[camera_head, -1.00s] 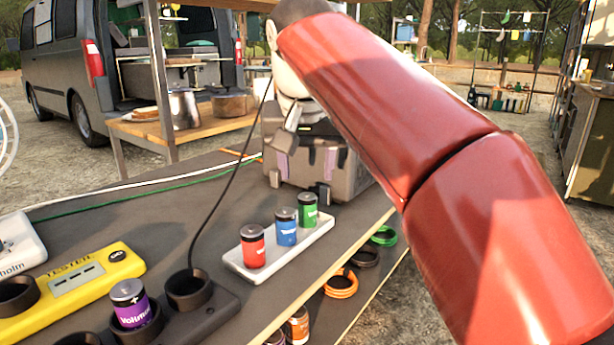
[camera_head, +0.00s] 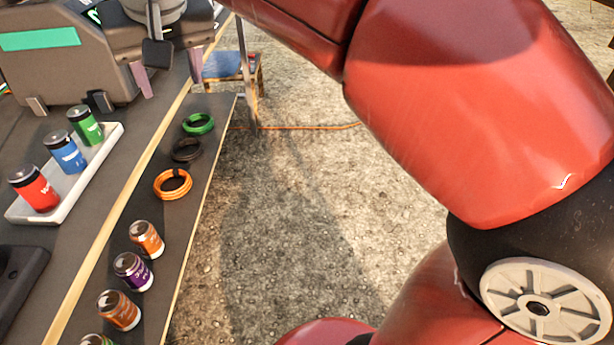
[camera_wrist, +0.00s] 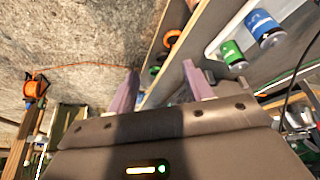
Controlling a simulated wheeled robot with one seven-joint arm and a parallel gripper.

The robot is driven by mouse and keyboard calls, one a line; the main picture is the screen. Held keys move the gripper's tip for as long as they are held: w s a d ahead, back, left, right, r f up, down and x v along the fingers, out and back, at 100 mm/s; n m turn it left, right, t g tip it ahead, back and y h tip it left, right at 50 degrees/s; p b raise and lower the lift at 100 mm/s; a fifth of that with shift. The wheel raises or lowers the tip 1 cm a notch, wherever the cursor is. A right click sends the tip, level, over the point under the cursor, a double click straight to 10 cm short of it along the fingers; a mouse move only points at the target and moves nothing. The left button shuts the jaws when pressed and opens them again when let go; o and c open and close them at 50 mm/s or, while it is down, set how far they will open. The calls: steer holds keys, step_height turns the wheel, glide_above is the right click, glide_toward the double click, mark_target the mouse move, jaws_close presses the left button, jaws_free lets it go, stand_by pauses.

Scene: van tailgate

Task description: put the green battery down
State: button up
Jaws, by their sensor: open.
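The green battery (camera_head: 86,126) stands upright at the far end of a white tray (camera_head: 92,163) in the head view, beside the blue battery (camera_head: 64,152). It also shows in the wrist view (camera_wrist: 233,56). My gripper (camera_head: 168,76) is at the upper left of the head view, by the corner of the grey case and apart from the green battery. Its two purple fingers stand apart in the wrist view (camera_wrist: 163,88), with nothing between them. Its upper part is partly cut off by the head view's top edge.
The red battery (camera_head: 36,189) stands at the tray's near end. A grey case (camera_head: 55,72) sits behind the tray. Open gravel ground lies right of the bench.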

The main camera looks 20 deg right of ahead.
steer(key=s+d+f+m, duration=0.1)
steer(key=s+d+f, duration=0.6)
steer(key=f, duration=0.3)
steer(key=s+d+f, duration=0.7)
steer(key=f, duration=0.4)
steer(key=shift+s+d+f+m+t+h, duration=0.15)
steer(key=shift+d+f+m+t+h, duration=0.15)
steer(key=shift+m+h, duration=0.1)
steer(key=shift+r, duration=0.1)
